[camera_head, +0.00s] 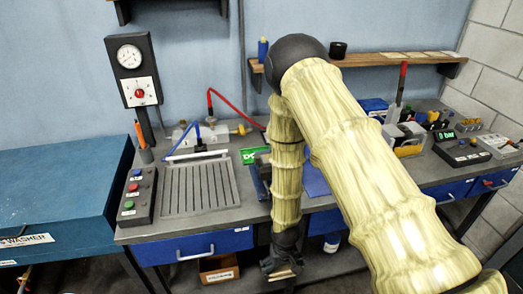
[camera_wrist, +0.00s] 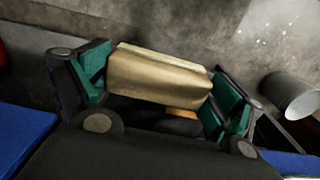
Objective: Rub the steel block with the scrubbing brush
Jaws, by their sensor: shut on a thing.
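My gripper (camera_head: 281,262) hangs low in front of the bench, below its front edge, in the head view. In the wrist view my gripper (camera_wrist: 155,92) has its teal pads shut on a tan, wood-coloured block, which looks like the scrubbing brush (camera_wrist: 158,75). Its bristles cannot be made out. A sliver of the brush (camera_head: 283,274) shows under the fingers in the head view. I cannot pick out the steel block for certain; grey blocks (camera_head: 396,113) stand at the right of the bench, partly behind my arm.
A ribbed grey tray (camera_head: 200,188) and a button box (camera_head: 138,195) are on the bench's left. A blue washer (camera_head: 60,190) stands further left. Blue drawers (camera_head: 202,245) are under the bench top, with a cardboard box (camera_head: 218,270) below. My arm covers the bench's middle.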

